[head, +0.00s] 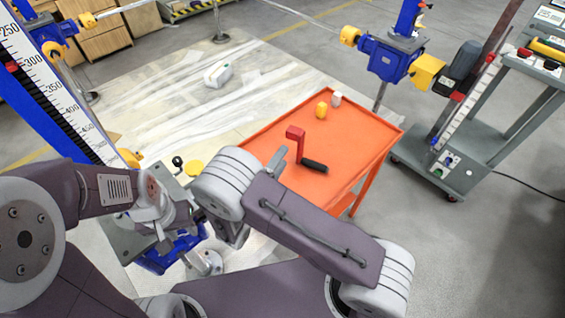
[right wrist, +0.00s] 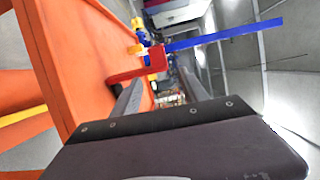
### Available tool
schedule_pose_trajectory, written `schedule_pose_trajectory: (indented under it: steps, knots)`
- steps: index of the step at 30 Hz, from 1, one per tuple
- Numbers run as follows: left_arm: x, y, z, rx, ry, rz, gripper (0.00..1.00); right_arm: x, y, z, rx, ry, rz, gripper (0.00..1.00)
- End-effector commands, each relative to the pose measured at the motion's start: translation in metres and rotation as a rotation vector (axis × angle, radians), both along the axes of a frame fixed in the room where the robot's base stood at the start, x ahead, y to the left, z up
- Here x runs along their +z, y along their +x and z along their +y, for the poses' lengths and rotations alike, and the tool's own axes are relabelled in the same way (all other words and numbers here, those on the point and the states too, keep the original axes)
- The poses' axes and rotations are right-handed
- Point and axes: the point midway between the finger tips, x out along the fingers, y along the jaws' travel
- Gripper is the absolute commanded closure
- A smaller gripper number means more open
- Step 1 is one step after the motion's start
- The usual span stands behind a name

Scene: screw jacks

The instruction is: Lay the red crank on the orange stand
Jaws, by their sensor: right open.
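The red crank (head: 297,142), with a black handle (head: 314,165), rests on the top of the orange stand (head: 355,150) in the head view. In the right wrist view the crank (right wrist: 138,64) shows ahead of the fingers, close to the orange stand (right wrist: 92,52).
A yellow part (head: 321,110) and a small white part (head: 336,99) stand on the far part of the stand. A blue jack (head: 385,60) with yellow ends is behind it. A grey trolley (head: 470,140) is at the right. The stand's right half is clear.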

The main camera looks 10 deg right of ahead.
Motion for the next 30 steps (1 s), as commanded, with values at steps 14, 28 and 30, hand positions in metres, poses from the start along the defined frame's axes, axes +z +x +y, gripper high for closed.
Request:
schedule_pose_trajectory:
  steps: [14,28,30]
  knots:
    - [0.0,0.0,0.0,0.0,0.0,0.0,0.64,-0.029,-0.18,-0.084,2.112,-1.334,1.766,0.48]
    - [0.004,0.0,0.0,0.0,0.0,0.0,0.64,-0.007,-0.152,-0.073,1.653,-0.854,1.6,0.48]
    - [0.018,0.0,0.0,0.0,0.0,0.001,0.64,0.008,-0.152,-0.073,1.654,-0.855,1.6,0.48]
